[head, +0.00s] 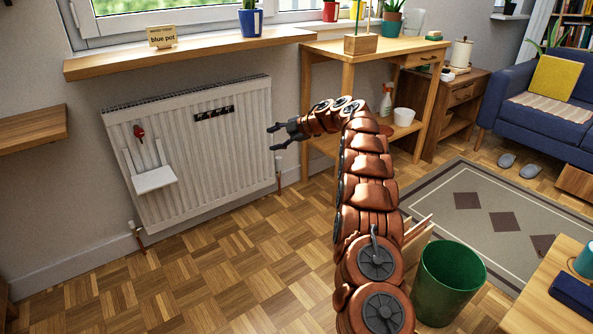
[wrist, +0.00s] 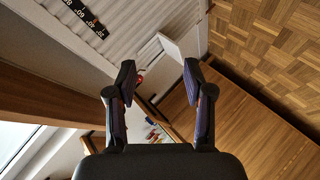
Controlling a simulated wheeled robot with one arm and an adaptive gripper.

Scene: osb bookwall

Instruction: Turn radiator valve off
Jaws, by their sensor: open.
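The white ribbed radiator (head: 190,150) is on the wall under the window sill. A red knob (head: 139,131), apparently the valve, sits on its upper left front. A black strip with white marks (head: 214,113) is on the radiator to the right of the knob; it also shows in the wrist view (wrist: 88,17). My gripper (head: 272,138) is open and empty, in front of the radiator's right part, fingers pointing left, well apart from the knob. In the wrist view a small red part of the knob (wrist: 139,80) shows beside the left finger of my gripper (wrist: 158,68), mostly hidden.
A small white shelf (head: 154,179) juts out below the knob. A wooden shelf (head: 30,130) is at left. A green bin (head: 447,283) stands at lower right. The parquet floor before the radiator is clear.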

